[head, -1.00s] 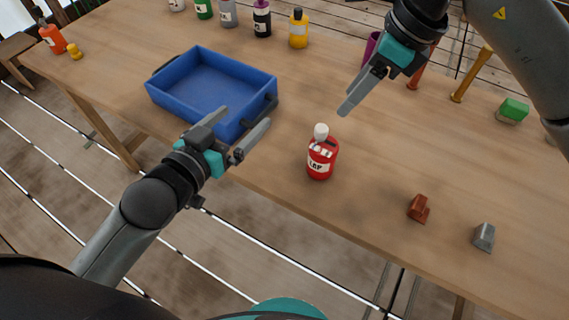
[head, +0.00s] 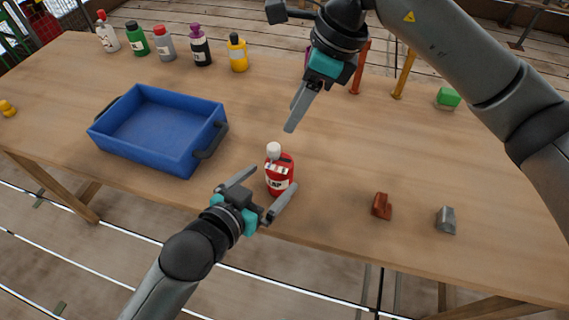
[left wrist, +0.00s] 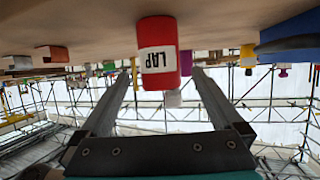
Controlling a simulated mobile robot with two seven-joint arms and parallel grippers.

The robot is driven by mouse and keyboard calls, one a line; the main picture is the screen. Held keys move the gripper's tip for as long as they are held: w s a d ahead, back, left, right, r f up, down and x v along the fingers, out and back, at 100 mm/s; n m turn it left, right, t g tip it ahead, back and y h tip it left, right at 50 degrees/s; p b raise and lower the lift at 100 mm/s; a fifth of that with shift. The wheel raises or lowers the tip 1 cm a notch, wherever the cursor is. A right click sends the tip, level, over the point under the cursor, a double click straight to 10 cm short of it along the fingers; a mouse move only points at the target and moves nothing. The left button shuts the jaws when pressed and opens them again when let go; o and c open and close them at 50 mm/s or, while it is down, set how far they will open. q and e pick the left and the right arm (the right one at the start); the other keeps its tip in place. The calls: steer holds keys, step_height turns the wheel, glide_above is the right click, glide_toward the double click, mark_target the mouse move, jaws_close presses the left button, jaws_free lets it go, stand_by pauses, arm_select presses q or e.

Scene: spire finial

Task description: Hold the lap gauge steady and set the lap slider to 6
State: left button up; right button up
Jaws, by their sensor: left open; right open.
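My right gripper (head: 295,110) is above the table, behind and to the right of the gauge, fingers pointing down and holding nothing. The slider's setting is too small to read.
A blue tray (head: 113,143) stands left of the gauge. Several bottles line the back, including a yellow one (head: 237,55). A green block (head: 448,97) is farther back.

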mark_target(286, 165)
arm_select(q)
steer(key=shift+x, duration=3.9)
steer(key=shift+c, duration=0.2)
